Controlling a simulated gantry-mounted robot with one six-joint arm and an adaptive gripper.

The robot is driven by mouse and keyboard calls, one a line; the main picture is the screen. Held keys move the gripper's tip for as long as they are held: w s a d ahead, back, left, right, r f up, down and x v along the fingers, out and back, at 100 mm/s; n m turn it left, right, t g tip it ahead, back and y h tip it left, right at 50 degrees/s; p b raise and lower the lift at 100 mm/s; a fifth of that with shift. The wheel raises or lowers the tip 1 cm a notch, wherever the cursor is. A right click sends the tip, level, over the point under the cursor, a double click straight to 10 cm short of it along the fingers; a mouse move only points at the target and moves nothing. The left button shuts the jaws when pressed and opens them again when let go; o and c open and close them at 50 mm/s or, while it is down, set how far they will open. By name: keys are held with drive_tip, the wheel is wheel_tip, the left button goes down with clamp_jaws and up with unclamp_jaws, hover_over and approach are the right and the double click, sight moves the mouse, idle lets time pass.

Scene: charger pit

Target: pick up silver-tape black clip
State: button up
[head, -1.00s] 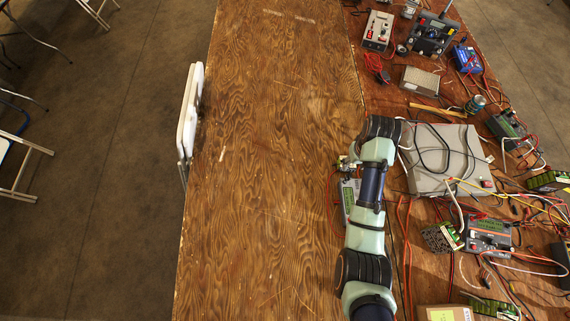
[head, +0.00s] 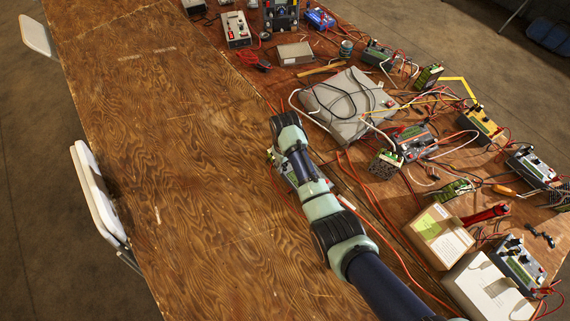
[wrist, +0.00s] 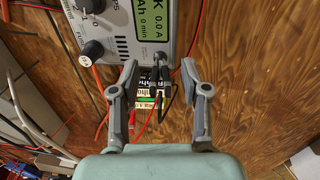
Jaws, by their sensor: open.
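In the wrist view my gripper (wrist: 159,68) is open, with its two fingers spread and apart. Between and beyond the fingers, black leads (wrist: 161,82) run down from the lower edge of a grey charger (wrist: 172,12) with a green display. Dark clip-like parts sit there by a small green-and-white labelled block (wrist: 146,98). A red clip (wrist: 132,120) hangs on a red wire at the left finger. I cannot make out silver tape on any clip. In the head view my arm covers most of this charger (head: 291,178), and the clips there are hidden or too small to tell.
A grey case (head: 345,105) with cables lies right of my arm. Several chargers, loose wires and cardboard boxes (head: 440,235) crowd the right side of the table. The left side of the wooden table (head: 190,190) is bare. White chairs (head: 98,195) stand beyond its left edge.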

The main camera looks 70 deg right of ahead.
clamp_jaws()
drive_tip(key=shift+r, duration=0.1)
wheel_tip(320, 180, up, 20)
drive_tip(key=p, duration=0.8)
